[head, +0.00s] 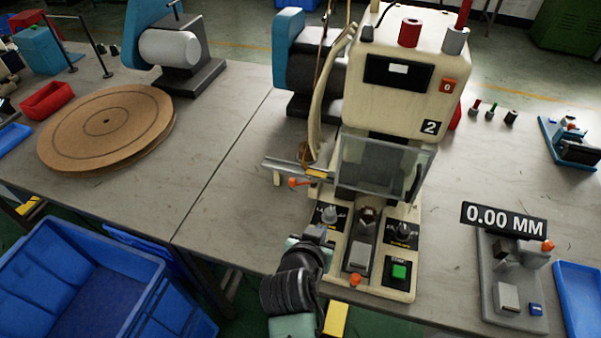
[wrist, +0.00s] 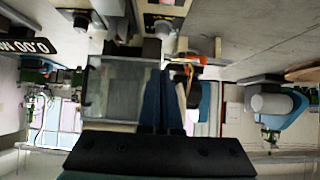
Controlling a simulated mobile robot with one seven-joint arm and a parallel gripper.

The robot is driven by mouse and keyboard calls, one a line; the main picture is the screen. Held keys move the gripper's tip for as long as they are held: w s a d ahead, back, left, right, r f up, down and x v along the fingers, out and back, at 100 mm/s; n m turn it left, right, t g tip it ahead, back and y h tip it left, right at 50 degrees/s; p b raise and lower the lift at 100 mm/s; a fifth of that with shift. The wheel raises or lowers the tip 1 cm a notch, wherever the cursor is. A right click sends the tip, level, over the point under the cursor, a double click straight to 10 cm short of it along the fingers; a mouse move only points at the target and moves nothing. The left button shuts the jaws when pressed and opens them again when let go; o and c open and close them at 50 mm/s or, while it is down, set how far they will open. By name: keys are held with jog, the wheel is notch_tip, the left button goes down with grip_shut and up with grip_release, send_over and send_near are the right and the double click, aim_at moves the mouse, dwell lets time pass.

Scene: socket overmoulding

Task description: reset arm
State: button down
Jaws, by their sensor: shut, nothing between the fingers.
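My gripper (head: 318,236) is at the front left of the cream moulding machine (head: 395,95), close to its left control knob (head: 329,213). I cannot tell whether it touches the knob panel. In the wrist view, which looks upside down, its two dark blue fingers (wrist: 162,78) are together with nothing between them. The machine's clear guard (head: 385,168) is in front of its work area and also shows left of the fingers in the wrist view (wrist: 108,92). A green button (head: 399,271) is on the machine's front right.
A gauge (head: 510,285) with a 0.00 MM display (head: 504,219) and a blue tray (head: 580,295) are at right. A brown disc (head: 105,128) lies on the left table. A blue crate (head: 75,285) is at lower left. Bare table (head: 225,165) lies left of the machine.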

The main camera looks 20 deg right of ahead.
jog(key=w+a+r+n+t+y, duration=0.1)
jog(key=w+a+r+t, duration=0.15)
jog(key=r, duration=0.95)
jog(key=w+a+r+n+t, duration=0.1)
jog(key=w+a+r+t, duration=0.2)
jog(key=r, duration=0.9)
jog(key=w+a+r+n+t+y, duration=0.15)
jog(key=r+t, duration=0.35)
jog(key=r, duration=0.6)
jog(key=s+a+r+n+t+y, duration=0.1)
jog(key=s+a+r+t, duration=0.1)
jog(key=s+r, duration=0.3)
jog(key=s+a+r+n+t+y, duration=0.1)
jog(key=s+a+r+t, duration=0.2)
jog(key=r, duration=0.8)
jog(key=s+a+r+n+t+y, duration=0.1)
jog(key=s+a+r+t, duration=0.1)
jog(key=s+r, duration=0.6)
jog(key=shift+a+r+t, duration=0.35)
jog(key=shift+r+t, duration=0.1)
jog(key=shift+t, duration=0.1)
jog(key=shift+y, duration=0.25)
